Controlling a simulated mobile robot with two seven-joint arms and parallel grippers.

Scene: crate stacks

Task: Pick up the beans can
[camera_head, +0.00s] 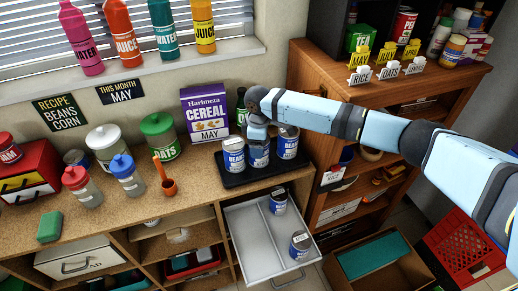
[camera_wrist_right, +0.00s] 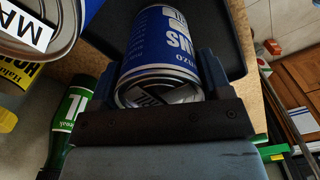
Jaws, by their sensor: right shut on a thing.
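Three blue-and-white cans stand on a black tray (camera_head: 235,180) on the counter: a left can (camera_head: 233,158) that reads BEANS, a middle can (camera_head: 258,156) and a right can (camera_head: 288,145). My right gripper (camera_head: 258,138) comes down over the middle can and hides its top. In the right wrist view the gripper (camera_wrist_right: 172,75) is shut on a blue can (camera_wrist_right: 165,45) with letters ending in "NS", one finger on each side. It looks upright and at tray level; I cannot tell whether it touches the tray. My left gripper is not in view.
A purple cereal box (camera_head: 205,113) and a green bottle (camera_head: 241,108) stand behind the tray. An open drawer (camera_head: 247,235) below holds two more cans (camera_head: 279,203). A wooden shelf (camera_head: 310,75) rises close on the right. Jars and bottles fill the counter's left.

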